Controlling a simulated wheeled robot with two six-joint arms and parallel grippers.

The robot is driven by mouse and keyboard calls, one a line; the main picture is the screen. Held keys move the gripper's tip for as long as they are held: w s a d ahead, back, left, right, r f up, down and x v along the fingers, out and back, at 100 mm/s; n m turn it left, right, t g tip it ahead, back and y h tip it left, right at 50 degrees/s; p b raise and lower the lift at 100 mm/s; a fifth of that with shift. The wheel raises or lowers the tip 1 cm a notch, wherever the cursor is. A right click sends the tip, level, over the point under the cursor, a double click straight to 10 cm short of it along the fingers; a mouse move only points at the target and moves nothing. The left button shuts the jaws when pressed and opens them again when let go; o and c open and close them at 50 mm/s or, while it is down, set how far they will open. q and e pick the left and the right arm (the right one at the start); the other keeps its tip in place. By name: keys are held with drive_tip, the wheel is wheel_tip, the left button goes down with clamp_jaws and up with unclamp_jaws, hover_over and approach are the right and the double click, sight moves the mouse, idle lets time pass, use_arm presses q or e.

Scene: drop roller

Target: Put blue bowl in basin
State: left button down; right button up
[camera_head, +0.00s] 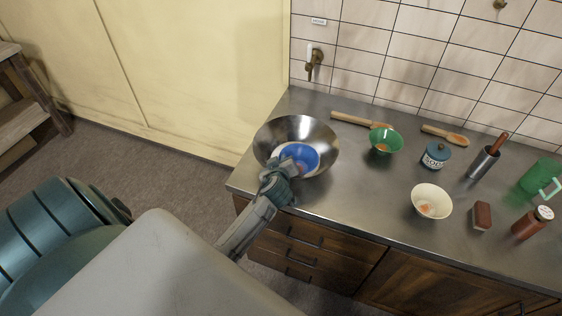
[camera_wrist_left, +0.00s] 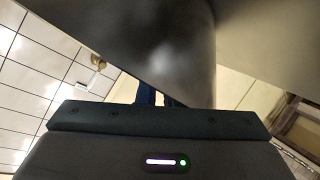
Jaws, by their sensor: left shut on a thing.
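The blue bowl (camera_head: 310,157) shows over the near part of the steel basin (camera_head: 292,128), which stands at the left end of the counter. My left gripper (camera_head: 288,166) is shut on the blue bowl at its near-left side and partly covers it. I cannot tell whether the bowl touches the basin's inner wall. My right gripper is not in view.
On the counter (camera_head: 345,200), right of the basin, stand a green bowl (camera_head: 386,141), a white bowl (camera_head: 431,203), a blue-lidded jar (camera_head: 436,158) and two wooden spoons. A brown block (camera_head: 482,216), a red jar (camera_head: 531,224) and a green mug (camera_head: 537,176) are further right.

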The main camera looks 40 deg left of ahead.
use_arm(q)
drive_tip(key=c, duration=1.8)
unclamp_jaws()
drive_tip(key=shift+s+f, duration=0.15)
drive_tip(key=shift+f, duration=0.05)
drive_tip(key=shift+c, duration=0.2)
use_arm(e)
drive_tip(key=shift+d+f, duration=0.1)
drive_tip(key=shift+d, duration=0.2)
